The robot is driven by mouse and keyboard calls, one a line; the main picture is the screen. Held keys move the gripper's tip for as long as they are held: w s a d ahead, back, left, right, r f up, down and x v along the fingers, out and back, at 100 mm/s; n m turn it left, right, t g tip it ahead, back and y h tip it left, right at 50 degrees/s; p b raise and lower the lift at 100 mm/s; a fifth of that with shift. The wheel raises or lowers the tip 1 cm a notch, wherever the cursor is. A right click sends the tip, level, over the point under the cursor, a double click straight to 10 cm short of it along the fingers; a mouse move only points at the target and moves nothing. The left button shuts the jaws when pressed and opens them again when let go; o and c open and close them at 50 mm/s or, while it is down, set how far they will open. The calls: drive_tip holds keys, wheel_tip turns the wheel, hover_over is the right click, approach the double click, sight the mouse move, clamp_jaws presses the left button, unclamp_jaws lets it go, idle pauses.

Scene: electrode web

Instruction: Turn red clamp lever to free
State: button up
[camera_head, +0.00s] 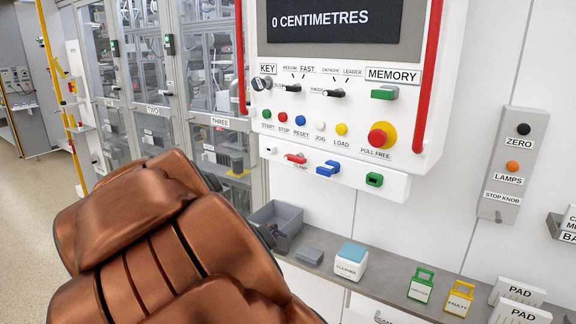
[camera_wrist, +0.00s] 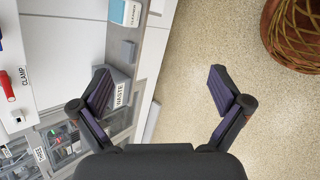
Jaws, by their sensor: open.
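The red clamp lever (camera_head: 295,158) sits on the lower front strip of the white control panel, above its CLAMP label. It lies about level, tilted slightly down to the right. In the wrist view the red lever (camera_wrist: 7,86) shows at the far left edge, partly cut off, beside the CLAMP label. My gripper (camera_wrist: 162,88) is open and empty, with its fingers wide apart over the floor and the shelf edge. The lever is well to the left of the fingers, not touched. In the head view my copper-coloured arm hides the gripper.
A blue lever (camera_head: 328,168) and a green switch (camera_head: 374,180) sit right of the red lever. A red guard bar (camera_head: 428,75) stands out at the panel's right. Below, a shelf holds a grey waste bin (camera_head: 276,222) and a cleaner box (camera_head: 350,262). A woven basket (camera_wrist: 296,38) stands on open floor.

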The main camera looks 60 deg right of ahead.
drive_tip(key=w+d+r+n+g+h+b, duration=0.1)
drive_tip(key=w+d+r+n+h, duration=0.25)
drive_tip(key=d, duration=0.35)
drive_tip(key=w+d+r+n+h, duration=0.3)
drive_tip(key=w+d+r, duration=0.1)
drive_tip(key=d, duration=0.4)
drive_tip(key=n+t+h, duration=0.2)
drive_tip(key=n+h, duration=0.2)
drive_tip(key=n, duration=0.4)
approach(296, 158)
drive_tip(key=d+f, duration=0.1)
drive_tip(key=d, duration=0.1)
drive_tip(key=shift+y, duration=0.25)
drive_tip(key=shift+w+d, duration=0.1)
drive_tip(key=shift+d, duration=3.7)
drive_tip(key=shift+c, duration=0.4)
drive_tip(key=shift+m, duration=0.25)
drive_tip(key=c, duration=1)
